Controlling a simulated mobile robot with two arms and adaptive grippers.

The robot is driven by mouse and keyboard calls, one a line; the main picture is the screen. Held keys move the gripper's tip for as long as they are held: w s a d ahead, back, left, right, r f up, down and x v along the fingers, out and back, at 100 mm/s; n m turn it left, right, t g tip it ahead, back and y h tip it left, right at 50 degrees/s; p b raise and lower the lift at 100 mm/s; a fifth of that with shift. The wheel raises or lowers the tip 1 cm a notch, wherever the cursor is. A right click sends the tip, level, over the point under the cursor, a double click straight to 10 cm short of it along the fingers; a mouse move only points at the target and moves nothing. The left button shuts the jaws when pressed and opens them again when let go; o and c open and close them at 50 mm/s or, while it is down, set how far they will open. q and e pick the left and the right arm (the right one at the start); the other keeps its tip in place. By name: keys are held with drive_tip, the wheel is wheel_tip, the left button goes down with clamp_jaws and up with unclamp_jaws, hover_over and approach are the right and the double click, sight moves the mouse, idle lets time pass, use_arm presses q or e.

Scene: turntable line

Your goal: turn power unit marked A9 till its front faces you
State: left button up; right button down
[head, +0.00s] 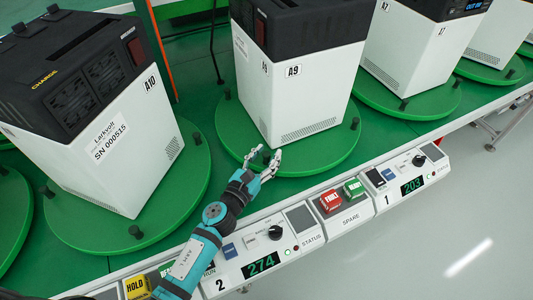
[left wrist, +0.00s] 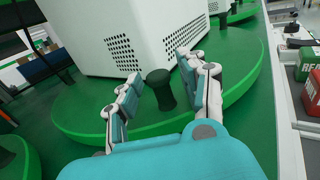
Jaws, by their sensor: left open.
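The white power unit marked A9 (head: 310,90), with a dark top, stands on a round green turntable (head: 325,160). The face with the A9 label and a vent slants toward the lower right; a narrower left face has a red part near the top. In the left wrist view its lower vented corner (left wrist: 160,30) shows. My left gripper (head: 267,152) is open at the turntable's near edge. In the left wrist view its fingers stand either side of a black peg (left wrist: 160,90) on the turntable (left wrist: 80,115), with gaps between. My right gripper is not in view.
Unit A10 (head: 120,150) stands on its turntable at left, close to my left arm. Unit A7 (head: 415,50) stands at right. A control strip with a red button (head: 331,199), a green button (head: 354,187) and displays runs along the front edge. Open floor lies at lower right.

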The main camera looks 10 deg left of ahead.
use_arm(q)
drive_tip(key=shift+w, duration=0.1)
clamp_jaws()
drive_tip(key=shift+w+f, duration=0.15)
drive_tip(key=shift+f, duration=0.15)
idle(0.6)
